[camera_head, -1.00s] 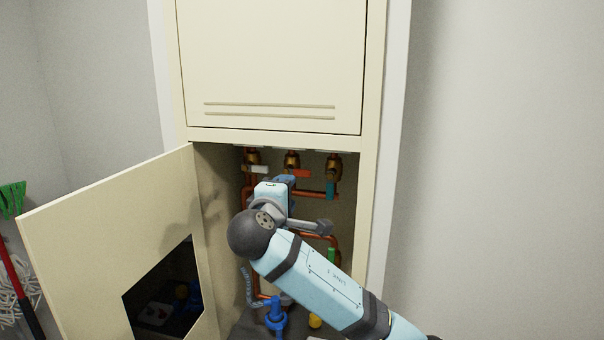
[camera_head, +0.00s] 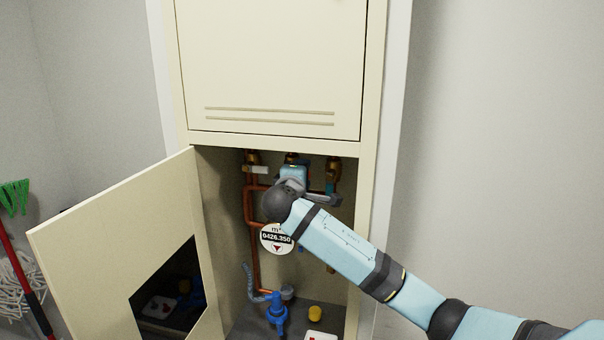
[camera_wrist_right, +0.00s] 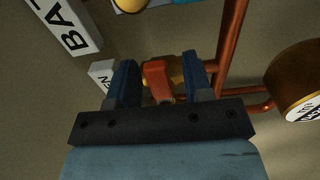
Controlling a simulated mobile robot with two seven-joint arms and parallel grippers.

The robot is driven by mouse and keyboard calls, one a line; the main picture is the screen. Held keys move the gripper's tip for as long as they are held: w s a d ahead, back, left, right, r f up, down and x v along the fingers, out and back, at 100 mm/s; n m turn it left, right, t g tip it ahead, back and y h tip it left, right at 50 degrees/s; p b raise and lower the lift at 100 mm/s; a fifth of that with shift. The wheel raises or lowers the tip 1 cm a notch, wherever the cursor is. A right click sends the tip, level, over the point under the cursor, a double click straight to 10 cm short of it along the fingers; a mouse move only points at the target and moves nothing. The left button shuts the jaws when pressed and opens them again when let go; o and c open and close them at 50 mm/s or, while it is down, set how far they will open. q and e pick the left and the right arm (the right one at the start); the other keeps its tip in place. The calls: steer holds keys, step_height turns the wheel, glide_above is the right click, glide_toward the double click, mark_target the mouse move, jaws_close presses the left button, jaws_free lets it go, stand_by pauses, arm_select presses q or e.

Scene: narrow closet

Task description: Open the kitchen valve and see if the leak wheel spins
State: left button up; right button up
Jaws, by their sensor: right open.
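The middle valve's orange-red handle (camera_wrist_right: 158,82) sits between the two blue fingers of my right gripper (camera_wrist_right: 160,62) in the right wrist view. The fingers are apart, with the handle between them. A white tag (camera_wrist_right: 101,74) ending in "N" hangs just left of it. In the head view my right gripper (camera_head: 292,172) is up at the middle valve and hides its handle. The water meter (camera_head: 277,238) reads 0426.350 and carries a dark red triangular wheel. Its side also shows in the wrist view (camera_wrist_right: 296,80). My left gripper is out of view.
Brass valves stand left (camera_head: 252,158) and right (camera_head: 333,168) of the middle one, close by. Copper pipes (camera_head: 250,215) run below. A blue fitting (camera_head: 276,310) and a yellow cap (camera_head: 315,313) are on the cabinet floor. The open door (camera_head: 120,240) stands at left.

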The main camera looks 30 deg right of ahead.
steer(key=c, duration=0.3)
steer(key=shift+a, duration=0.1)
jaws_close()
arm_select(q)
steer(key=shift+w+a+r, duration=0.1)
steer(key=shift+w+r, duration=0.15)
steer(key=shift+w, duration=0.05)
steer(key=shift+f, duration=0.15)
arm_select(e)
steer(key=shift+f, duration=0.1)
